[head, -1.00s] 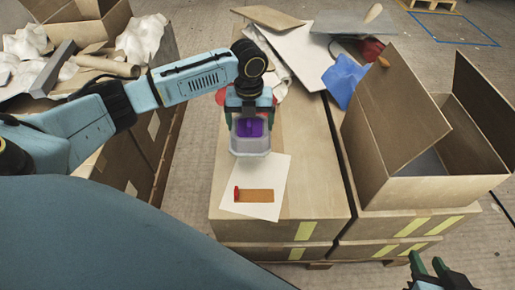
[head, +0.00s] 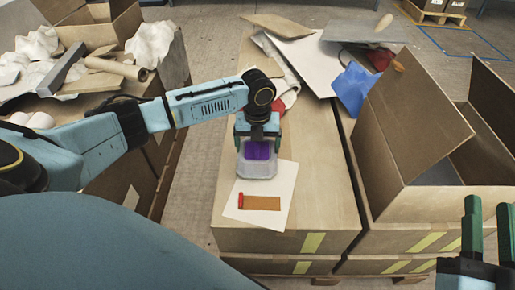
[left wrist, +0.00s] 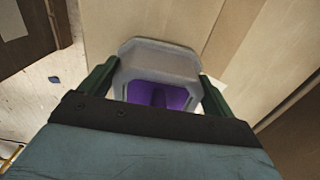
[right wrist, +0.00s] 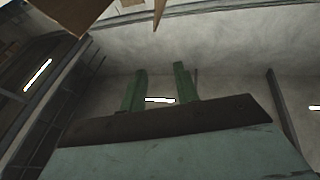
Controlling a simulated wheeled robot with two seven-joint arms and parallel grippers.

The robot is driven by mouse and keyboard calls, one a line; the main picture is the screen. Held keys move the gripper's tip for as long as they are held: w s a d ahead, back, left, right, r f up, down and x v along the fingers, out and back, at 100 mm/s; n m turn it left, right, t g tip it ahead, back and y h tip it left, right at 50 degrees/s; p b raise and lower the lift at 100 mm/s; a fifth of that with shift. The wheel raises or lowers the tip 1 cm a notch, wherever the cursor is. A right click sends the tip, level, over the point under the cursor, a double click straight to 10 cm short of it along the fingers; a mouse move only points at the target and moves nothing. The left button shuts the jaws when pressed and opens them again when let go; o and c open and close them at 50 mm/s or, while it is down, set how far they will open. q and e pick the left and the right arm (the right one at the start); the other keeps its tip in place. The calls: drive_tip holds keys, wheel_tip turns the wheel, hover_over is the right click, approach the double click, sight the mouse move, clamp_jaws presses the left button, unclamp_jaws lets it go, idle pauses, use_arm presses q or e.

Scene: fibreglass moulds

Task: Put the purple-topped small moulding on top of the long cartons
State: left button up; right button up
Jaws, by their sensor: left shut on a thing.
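The purple-topped small moulding (head: 257,152) has a pale, translucent flange and a purple centre. My left gripper (head: 258,138) is shut on it, with one finger on each side. In the left wrist view the moulding (left wrist: 158,62) sits between the green fingers, over cardboard. The long cartons (head: 318,170) lie below it, with the moulding over their near left top; I cannot tell whether it touches them. My right gripper (head: 489,207) is at the lower right, empty, its fingers apart; they also show apart in the right wrist view (right wrist: 160,78).
An open box (head: 405,130) stands at right. Boards (head: 350,65) and a blue cloth (head: 354,85) lie at the back. Another cluttered carton stack is at left.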

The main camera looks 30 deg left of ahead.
use_arm(q)
drive_tip(key=shift+f, duration=0.35)
use_arm(e)
drive_tip(key=shift+s+r+t, duration=0.3)
drive_tip(key=shift+r+t, duration=0.4)
drive_tip(key=shift+r, duration=0.15)
use_arm(q)
drive_tip(key=o, duration=0.9)
drive_tip(key=shift+f, duration=0.1)
drive_tip(key=shift+c, duration=0.2)
use_arm(e)
drive_tip(key=shift+f, duration=0.1)
